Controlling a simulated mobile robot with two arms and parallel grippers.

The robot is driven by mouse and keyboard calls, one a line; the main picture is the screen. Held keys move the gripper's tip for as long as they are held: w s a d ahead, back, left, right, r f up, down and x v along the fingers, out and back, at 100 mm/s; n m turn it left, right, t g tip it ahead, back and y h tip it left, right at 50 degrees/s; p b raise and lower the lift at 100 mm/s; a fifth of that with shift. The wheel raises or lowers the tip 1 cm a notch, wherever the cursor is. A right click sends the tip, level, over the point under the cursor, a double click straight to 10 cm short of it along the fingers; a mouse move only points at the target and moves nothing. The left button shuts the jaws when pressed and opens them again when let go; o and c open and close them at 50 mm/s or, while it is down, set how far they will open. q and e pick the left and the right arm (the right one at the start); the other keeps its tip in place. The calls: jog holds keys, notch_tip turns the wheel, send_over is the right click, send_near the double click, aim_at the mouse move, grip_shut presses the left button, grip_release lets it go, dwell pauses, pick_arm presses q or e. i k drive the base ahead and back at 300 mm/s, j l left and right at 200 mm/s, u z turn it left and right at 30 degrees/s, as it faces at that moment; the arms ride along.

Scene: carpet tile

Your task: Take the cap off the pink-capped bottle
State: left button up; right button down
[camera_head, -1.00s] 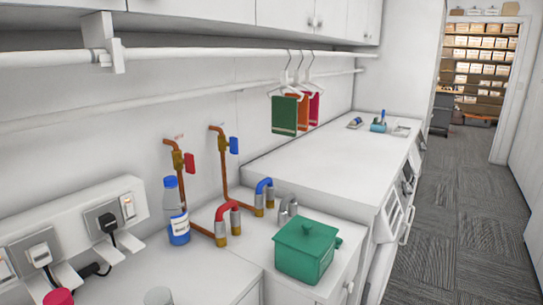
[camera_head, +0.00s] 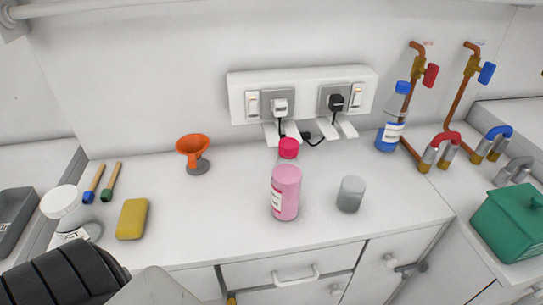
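The pink-capped bottle (camera_head: 286,192) stands upright on the white counter, near the middle of the view. It holds pink contents and has a white label on its left side. Its pink-red cap (camera_head: 289,148) sits on top of the neck. Part of my own body, black and ribbed with a grey piece, shows at the bottom left. Neither gripper's fingers can be made out in this view.
A grey cup (camera_head: 351,194) stands just right of the bottle. A blue-capped bottle (camera_head: 391,134) stands behind right, by the pipes. An orange funnel (camera_head: 194,152), yellow sponge (camera_head: 132,219) and white-lidded jar (camera_head: 72,214) are left. Sockets (camera_head: 302,95) with plugged cables are behind.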

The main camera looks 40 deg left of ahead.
aim_at(287, 174)
jog(key=u, duration=0.95)
